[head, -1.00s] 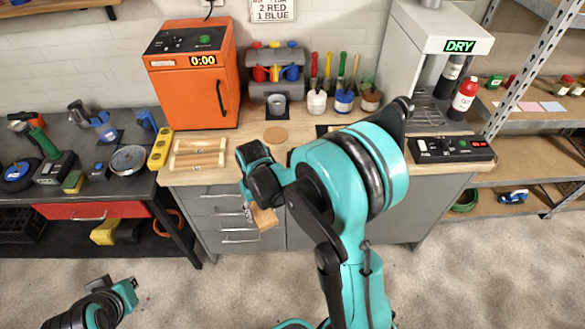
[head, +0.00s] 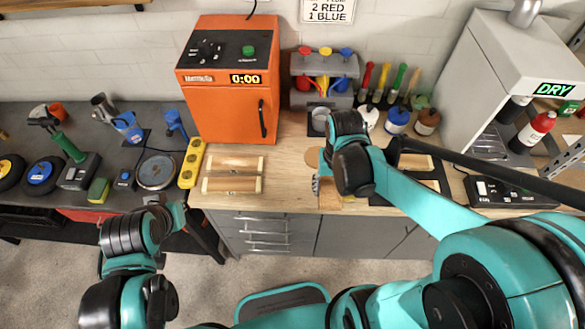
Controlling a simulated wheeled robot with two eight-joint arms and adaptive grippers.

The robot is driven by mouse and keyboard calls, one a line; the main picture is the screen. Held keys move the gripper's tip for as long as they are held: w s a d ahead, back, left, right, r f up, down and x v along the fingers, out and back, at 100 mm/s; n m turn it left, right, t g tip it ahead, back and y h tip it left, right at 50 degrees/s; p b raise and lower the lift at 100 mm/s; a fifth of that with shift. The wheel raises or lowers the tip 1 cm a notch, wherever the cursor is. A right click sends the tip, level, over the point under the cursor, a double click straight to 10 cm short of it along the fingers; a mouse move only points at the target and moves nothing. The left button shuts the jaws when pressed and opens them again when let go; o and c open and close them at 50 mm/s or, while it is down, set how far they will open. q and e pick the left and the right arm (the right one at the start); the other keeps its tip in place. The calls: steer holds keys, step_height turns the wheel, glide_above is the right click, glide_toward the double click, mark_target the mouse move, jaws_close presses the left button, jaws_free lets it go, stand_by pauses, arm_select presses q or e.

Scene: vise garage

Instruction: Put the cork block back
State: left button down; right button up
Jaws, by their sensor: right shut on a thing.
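The cork block (head: 330,198) is a tan block at the front part of the wooden counter, partly covered by my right gripper. My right gripper (head: 318,184) is shut on it. I cannot tell whether the block touches the counter top. A round cork-coloured disc (head: 312,157) lies on the counter just behind the gripper, partly hidden. My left gripper (head: 172,214) is at the lower left, in front of the grey bench; its fingers are too small and hidden to read.
A wooden rack (head: 233,175) lies left of the block. An orange oven (head: 228,120) and a grey holder with coloured tools (head: 324,66) stand behind. Paint pots (head: 397,120) and a grey DRY machine (head: 490,80) are to the right.

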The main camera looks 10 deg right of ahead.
steer(key=b, duration=0.4)
glide_above(297, 189)
step_height(297, 189, down, 7)
steer(key=shift+w+r, duration=0.1)
step_height(297, 189, down, 4)
steer(key=shift+f+b, duration=0.15)
steer(key=shift+b, duration=0.45)
steer(key=o, duration=1.5)
steer(key=shift+c, duration=0.2)
